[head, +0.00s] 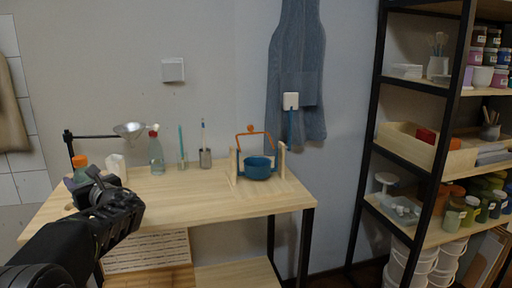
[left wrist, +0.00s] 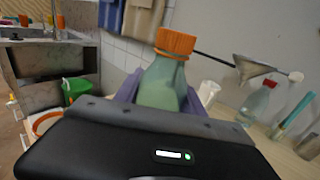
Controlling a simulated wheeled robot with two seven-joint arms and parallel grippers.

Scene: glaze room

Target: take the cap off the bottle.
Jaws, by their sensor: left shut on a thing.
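A pale green bottle (left wrist: 160,86) with a ribbed orange cap (left wrist: 176,43) stands between my left gripper's fingers in the left wrist view. The cap is on the bottle's neck, clear above the fingers. In the head view the orange cap (head: 82,161) shows behind my left gripper (head: 84,187) at the left end of the wooden table (head: 215,198); most of the bottle is hidden there. My left gripper is shut on the bottle's body. Whether the bottle touches the table cannot be told. My right gripper is in neither view.
A black stand with a funnel (head: 130,128) reaches over a white container (head: 116,166). The table's front is clear.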

